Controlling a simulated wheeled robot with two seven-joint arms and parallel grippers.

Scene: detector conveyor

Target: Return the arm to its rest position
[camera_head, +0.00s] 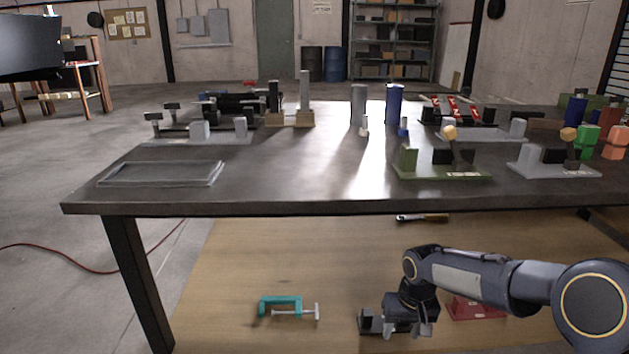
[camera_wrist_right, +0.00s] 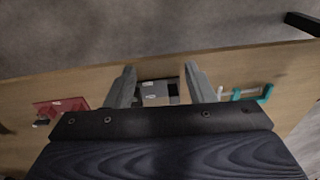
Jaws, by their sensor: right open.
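My right arm comes in from the right in the head view, and its gripper (camera_head: 398,328) points down in front of the table, over the wooden lower board (camera_head: 235,260). In the wrist view the two fingers of the right gripper (camera_wrist_right: 160,70) stand apart, open. A small grey and black block-like part (camera_wrist_right: 158,92) shows between and beyond the fingers. I cannot tell how far below them it lies, and nothing is visibly gripped. My left arm and gripper are not in view.
A teal clamp (camera_head: 282,305) lies left of the gripper, and a red part (camera_head: 472,309) lies behind the arm. The dark tabletop (camera_head: 300,180) above carries several fixtures, an empty tray (camera_head: 162,184) and a green-based fixture (camera_head: 440,173). A screwdriver-like tool (camera_head: 423,217) lies under the front edge.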

